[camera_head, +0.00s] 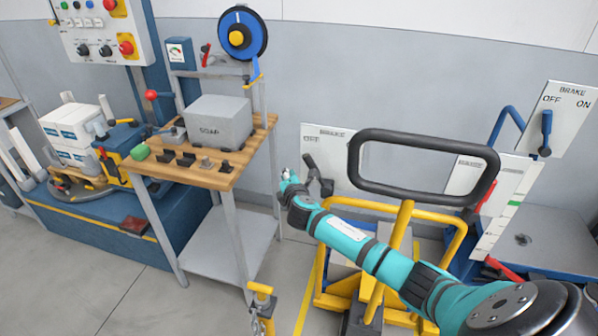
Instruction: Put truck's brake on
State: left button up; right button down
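The yellow truck (403,238) with a black loop handle (425,139) stands right of centre. Behind it, a white panel (338,137) reads "OFF", partly hidden, with a dark lever (316,177) leaning at its left side. A second panel marked "BRAKE" (470,166) is mostly hidden by the handle. A third panel (568,104) at the right reads "BRAKE OFF ON", with a blue lever (545,134) hanging near OFF. My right gripper (286,176) is just left of the dark lever; contact and finger opening are unclear. My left gripper is out of view.
A wooden-topped bench (215,176) with a grey "SOAP" box (218,122) stands left of my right gripper. A yellow post with a chain (262,301) is at the bottom. A blue-framed grey platform (548,240) is at the right. Floor is clear at lower left.

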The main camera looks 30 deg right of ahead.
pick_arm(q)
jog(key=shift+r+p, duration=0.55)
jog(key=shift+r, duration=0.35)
pick_arm(e)
jog(key=shift+s+d+r, duration=0.45)
jog(key=shift+s+d, duration=0.1)
jog(key=shift+d, duration=0.1)
jog(key=shift+s+d+r, duration=0.45)
jog(key=shift+s+d, duration=0.05)
jog(key=shift+d, duration=0.1)
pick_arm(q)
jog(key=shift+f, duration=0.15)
pick_arm(e)
jog(key=shift+s+d, duration=0.1)
pick_arm(q)
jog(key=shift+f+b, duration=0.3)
jog(key=shift+b, duration=0.2)
pick_arm(e)
jog(key=shift+s+d+r+m, duration=0.1)
jog(key=shift+r+m, duration=0.1)
jog(key=shift+m, duration=0.1)
